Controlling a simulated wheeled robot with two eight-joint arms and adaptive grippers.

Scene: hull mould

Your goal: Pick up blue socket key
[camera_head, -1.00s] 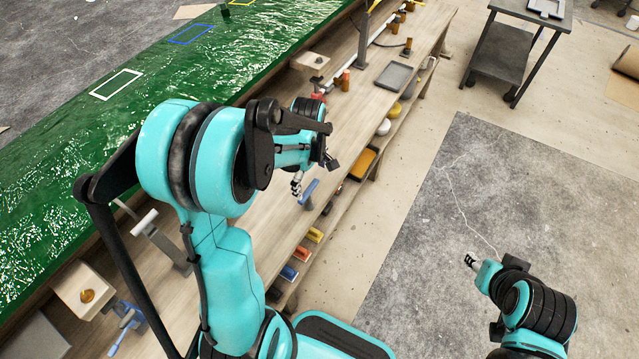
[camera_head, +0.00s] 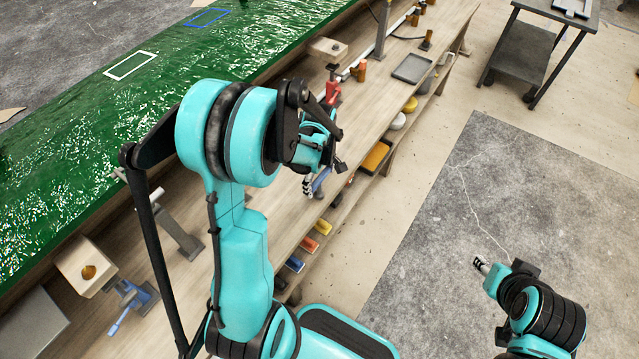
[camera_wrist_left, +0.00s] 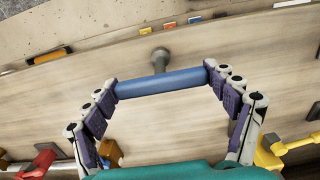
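The blue socket key shows in the left wrist view as a blue bar handle (camera_wrist_left: 160,83) with a grey socket shaft behind its middle. In the head view the key (camera_head: 322,181) is partly hidden by my left gripper (camera_head: 309,186), which is low over the bench's near edge. My left gripper is open. My right gripper (camera_head: 480,264) is above the grey floor mat, far from the key; its fingers are too small to read.
The wooden bench (camera_head: 385,78) runs along the green hull mould (camera_head: 130,130). A red clamp (camera_head: 332,93) and a grey tray (camera_head: 411,68) are farther along it. A blue clamp (camera_head: 132,303) is at lower left. Coloured blocks and an orange tray (camera_head: 376,157) sit on the lower shelf.

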